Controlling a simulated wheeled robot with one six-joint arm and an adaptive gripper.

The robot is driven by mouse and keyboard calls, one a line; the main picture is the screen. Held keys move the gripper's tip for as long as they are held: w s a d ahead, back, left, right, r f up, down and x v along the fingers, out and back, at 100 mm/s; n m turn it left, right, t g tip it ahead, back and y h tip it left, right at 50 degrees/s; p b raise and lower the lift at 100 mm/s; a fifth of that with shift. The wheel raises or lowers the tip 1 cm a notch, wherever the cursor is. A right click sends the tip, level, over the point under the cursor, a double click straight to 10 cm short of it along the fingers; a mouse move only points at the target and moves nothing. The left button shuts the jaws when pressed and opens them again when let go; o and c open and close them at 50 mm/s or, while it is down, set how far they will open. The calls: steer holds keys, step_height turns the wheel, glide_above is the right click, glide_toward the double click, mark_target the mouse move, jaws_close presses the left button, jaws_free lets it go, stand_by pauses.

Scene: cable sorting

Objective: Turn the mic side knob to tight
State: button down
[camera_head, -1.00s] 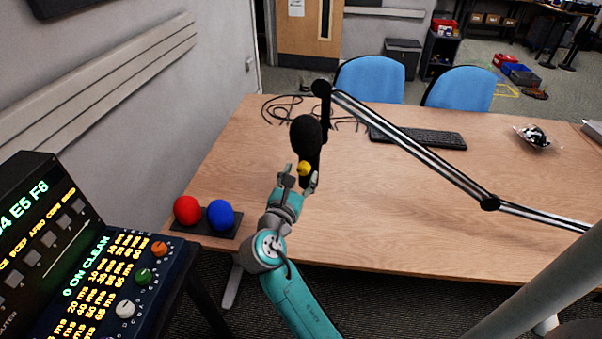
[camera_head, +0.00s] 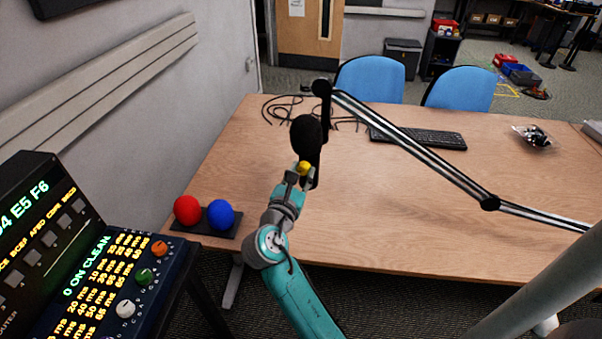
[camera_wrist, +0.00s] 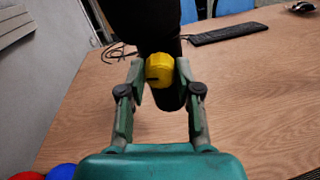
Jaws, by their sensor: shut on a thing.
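The black microphone (camera_head: 306,133) hangs from the end of its boom arm (camera_head: 410,145) above the desk. Its yellow side knob (camera_head: 303,168) faces my arm. In the wrist view the yellow knob (camera_wrist: 160,70) sits between my fingertips, in front of the black mic body (camera_wrist: 150,25). A dark slot shows on the knob's left side. My gripper (camera_head: 300,175) is shut on the knob, one finger on each side. It also shows in the wrist view (camera_wrist: 160,76).
A red ball (camera_head: 187,210) and a blue ball (camera_head: 220,214) sit on a dark base at the desk's left front. A keyboard (camera_head: 418,137) and loose cables (camera_head: 285,110) lie behind the mic. A rack with lit panels (camera_head: 95,280) stands at the left. The desk's middle is bare.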

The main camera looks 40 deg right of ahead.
steer(key=m, duration=0.4)
steer(key=shift+s, duration=0.1)
steer(key=m, duration=0.3)
steer(key=shift+m, duration=0.4)
steer(key=m, duration=0.4)
steer(key=shift+d+f+m, duration=0.1)
steer(key=shift+m, duration=0.2)
steer(key=shift+f+m, duration=0.1)
steer(key=shift+m, duration=1.7)
steer(key=c, duration=0.8)
jaws_free()
